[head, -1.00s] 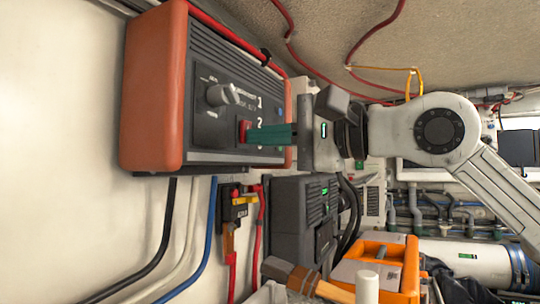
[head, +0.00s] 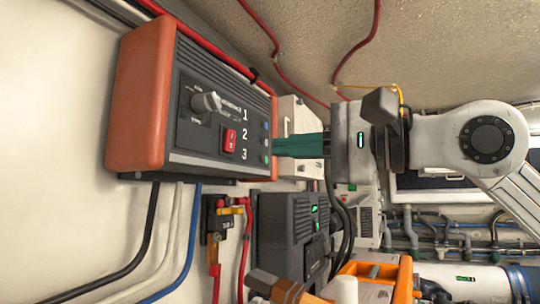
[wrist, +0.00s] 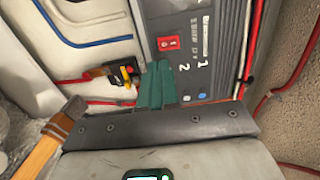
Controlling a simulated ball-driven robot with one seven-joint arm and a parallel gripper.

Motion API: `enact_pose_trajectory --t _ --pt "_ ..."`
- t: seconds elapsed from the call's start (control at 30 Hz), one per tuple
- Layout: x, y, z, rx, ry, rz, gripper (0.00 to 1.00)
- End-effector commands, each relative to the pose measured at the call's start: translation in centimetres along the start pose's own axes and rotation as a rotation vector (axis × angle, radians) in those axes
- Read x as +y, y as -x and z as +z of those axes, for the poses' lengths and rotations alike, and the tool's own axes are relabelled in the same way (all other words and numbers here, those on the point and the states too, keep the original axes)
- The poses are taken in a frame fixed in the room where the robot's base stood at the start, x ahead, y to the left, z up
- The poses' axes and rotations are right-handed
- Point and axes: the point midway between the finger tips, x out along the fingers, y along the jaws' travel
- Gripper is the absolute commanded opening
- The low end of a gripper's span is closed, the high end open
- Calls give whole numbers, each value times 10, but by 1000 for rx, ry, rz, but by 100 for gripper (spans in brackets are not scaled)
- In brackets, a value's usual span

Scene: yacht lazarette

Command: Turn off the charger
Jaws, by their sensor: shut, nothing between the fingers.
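The charger (head: 140,95) is a wall-mounted box with orange ends and a dark grey front panel. It carries a grey knob (head: 206,102), a red rocker switch (head: 229,140), the numbers 1, 2, 3 and small indicator lights (head: 265,142), the lowest glowing green. The red switch also shows in the wrist view (wrist: 168,43); I cannot tell which way it is rocked. My gripper (head: 274,147) has green fingers, shut and empty. They are to the right of the switch in the head view, in front of the panel's right edge, apart from the switch.
A dark grey ribbed box (head: 288,235) with a green display is below right. A red-and-yellow terminal block (head: 216,222) and black, white and blue cables hang under the charger. An orange tool box (head: 403,280) and a wooden-handled hammer (head: 268,285) are at the bottom.

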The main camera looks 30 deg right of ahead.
Motion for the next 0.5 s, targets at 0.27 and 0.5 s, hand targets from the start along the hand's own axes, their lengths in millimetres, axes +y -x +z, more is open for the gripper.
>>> enact_pose_trajectory --t 0.27,0.5 --pt "2 48 -1 4 0 -3 0" --pt "1 63 0 2 1 -3 0"
